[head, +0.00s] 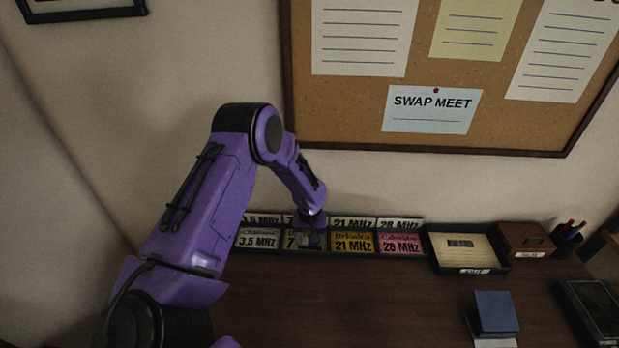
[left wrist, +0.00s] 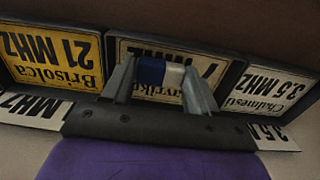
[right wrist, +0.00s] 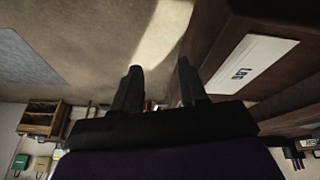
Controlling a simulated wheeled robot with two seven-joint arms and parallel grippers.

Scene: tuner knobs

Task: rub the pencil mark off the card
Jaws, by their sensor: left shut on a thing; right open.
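My left gripper (head: 313,240) is over the 7 MHZ card in the row of card slots. In the left wrist view it is shut on a blue and white eraser (left wrist: 152,72), held crosswise between its fingers. The 7 MHZ card (left wrist: 195,58) is cream with black lettering and lies right behind the eraser; the gripper hides part of it. I cannot tell whether the eraser touches the card, and no pencil mark can be made out on it. My right gripper (right wrist: 158,88) is open and empty, away from the cards.
A black tray (head: 434,254) with cream paper, a wooden box (head: 524,239) and a blue block (head: 496,310) stand right. The front middle desk is clear.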

